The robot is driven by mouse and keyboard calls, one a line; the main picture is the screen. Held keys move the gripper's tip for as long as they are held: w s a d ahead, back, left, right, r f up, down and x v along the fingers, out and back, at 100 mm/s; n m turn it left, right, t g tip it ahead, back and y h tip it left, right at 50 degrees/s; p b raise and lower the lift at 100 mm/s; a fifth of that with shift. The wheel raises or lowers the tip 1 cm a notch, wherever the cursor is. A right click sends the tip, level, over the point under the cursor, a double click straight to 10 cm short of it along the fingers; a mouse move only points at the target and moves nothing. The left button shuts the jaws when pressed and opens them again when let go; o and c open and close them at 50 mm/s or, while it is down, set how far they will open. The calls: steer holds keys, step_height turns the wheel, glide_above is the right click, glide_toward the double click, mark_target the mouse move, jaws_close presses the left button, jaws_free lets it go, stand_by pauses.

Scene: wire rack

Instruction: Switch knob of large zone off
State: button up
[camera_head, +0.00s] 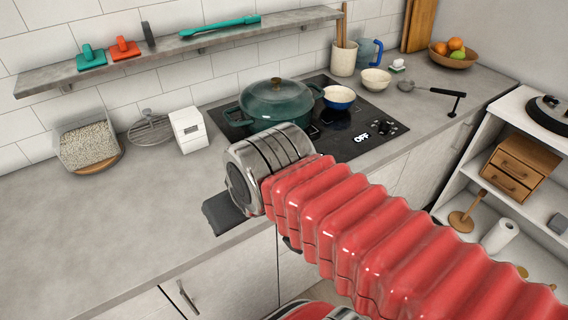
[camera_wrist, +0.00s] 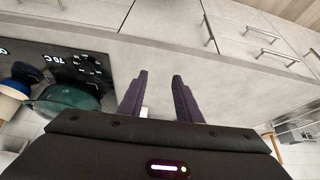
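The black cooktop (camera_head: 345,148) is set in the counter behind my arm. Its small knobs (camera_head: 388,128) are at the right front, beside a white display (camera_head: 361,138) that seems to read OFF. I cannot tell which knob is for the large zone. In the wrist view, the knobs (camera_wrist: 92,66) are at the left, beside white characters (camera_wrist: 48,59) hard to read upside down. My gripper (camera_wrist: 160,74) is open and empty, its two dark fingers apart over the counter, away from the knobs. In the head view my wrist largely hides it.
A green lidded pot (camera_head: 280,103) and a blue bowl (camera_head: 340,99) stand on the cooktop. A white box (camera_head: 188,130) and a grain container (camera_head: 88,147) stand to its left. The counter's left front is clear.

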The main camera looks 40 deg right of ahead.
steer(key=shift+o, duration=0.5)
steer(key=o, duration=0.3)
steer(key=shift+w+d+r, duration=0.2)
steer(key=shift+w, duration=0.1)
steer(key=w+d+r+g, duration=0.1)
steer(key=w+d, duration=0.2)
steer(key=w+d+r+g, duration=0.1)
steer(key=w+d, duration=0.2)
steer(key=d, duration=0.1)
steer(key=w+d+g, duration=0.1)
steer(key=w+d, duration=0.2)
steer(key=w, duration=0.1)
steer(key=shift+d+r+h, duration=0.2)
steer(key=shift+r+h, duration=0.1)
steer(key=shift+r, duration=0.1)
steer(key=w+d+f+g, duration=0.1)
steer(key=w+d, duration=0.1)
steer(key=d, duration=0.2)
steer(key=w+d+f, duration=0.1)
steer(key=w+d, duration=0.1)
steer(key=d, duration=0.2)
steer(key=w+d+f+g, duration=0.1)
steer(key=w+d, duration=0.1)
steer(key=d, duration=0.2)
steer(key=shift+w+d+f+m+g, duration=0.15)
steer(key=shift+w+d+m+g, duration=0.1)
steer(key=shift+w+m+g, duration=0.1)
steer(key=shift+f, duration=0.1)
step_height(320, 180, down, 14)
steer(key=shift+r, duration=0.2)
